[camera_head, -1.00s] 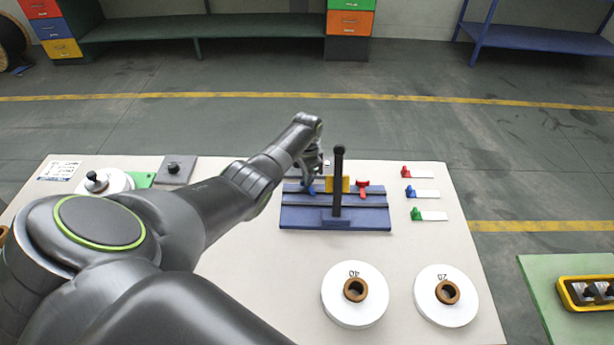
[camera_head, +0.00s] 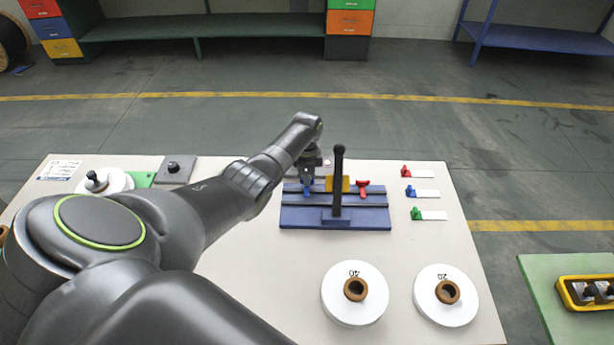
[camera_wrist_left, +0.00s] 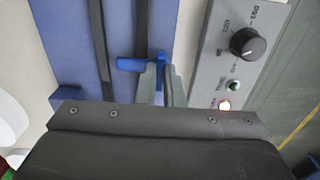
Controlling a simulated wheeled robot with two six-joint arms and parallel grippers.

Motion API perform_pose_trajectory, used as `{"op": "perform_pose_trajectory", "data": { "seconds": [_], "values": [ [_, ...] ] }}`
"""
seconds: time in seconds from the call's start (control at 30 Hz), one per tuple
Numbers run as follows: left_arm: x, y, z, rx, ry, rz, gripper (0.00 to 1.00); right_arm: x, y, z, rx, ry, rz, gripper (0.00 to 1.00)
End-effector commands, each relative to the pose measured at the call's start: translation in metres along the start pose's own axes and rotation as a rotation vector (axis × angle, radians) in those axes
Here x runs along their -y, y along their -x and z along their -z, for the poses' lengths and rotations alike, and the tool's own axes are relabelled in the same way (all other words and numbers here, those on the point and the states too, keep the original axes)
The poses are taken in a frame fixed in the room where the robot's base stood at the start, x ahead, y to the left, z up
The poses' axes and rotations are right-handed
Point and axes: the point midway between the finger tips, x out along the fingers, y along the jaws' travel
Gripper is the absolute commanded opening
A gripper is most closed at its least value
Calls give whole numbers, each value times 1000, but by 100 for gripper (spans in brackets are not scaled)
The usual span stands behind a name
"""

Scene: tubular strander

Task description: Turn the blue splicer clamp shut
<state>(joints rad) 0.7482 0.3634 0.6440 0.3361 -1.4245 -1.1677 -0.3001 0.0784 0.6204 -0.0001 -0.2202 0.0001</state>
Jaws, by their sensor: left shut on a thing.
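The blue splicer clamp (camera_wrist_left: 140,64) is a small T-shaped handle on the blue splicer base (camera_head: 300,218). In the left wrist view its crossbar points left and its stem runs up between the fingers. My left gripper (camera_wrist_left: 158,72) is shut on the clamp from above. In the head view the left gripper (camera_head: 307,188) stands at the left part of the splicer, and a bit of the blue clamp (camera_head: 307,198) shows below it. A red clamp (camera_head: 363,188) sits on the right side of the base. My right gripper is not in view.
A black lever (camera_head: 338,180) stands upright at the middle of the splicer, close to a yellow block (camera_head: 345,184). A grey control box (camera_wrist_left: 230,60) with a knob and a lit lamp is beside the base. White reels (camera_head: 340,310) lie in front.

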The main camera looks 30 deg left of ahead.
Motion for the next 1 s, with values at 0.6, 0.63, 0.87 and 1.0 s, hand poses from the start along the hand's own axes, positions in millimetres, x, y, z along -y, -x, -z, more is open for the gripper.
{"op": "perform_pose_trajectory", "data": {
  "seconds": [0.6, 0.63, 0.87, 1.0],
  "values": [
    [0, 0, 0, 0, -2, 1, 29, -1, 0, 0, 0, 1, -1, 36],
    [0, 0, 0, 0, -1, 1, 29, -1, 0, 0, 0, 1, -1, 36],
    [1, 4, 0, -1, -1, 2, 29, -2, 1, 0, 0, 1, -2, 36],
    [1, 18, 0, -1, 0, 3, 29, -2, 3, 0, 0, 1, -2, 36]
  ]
}}
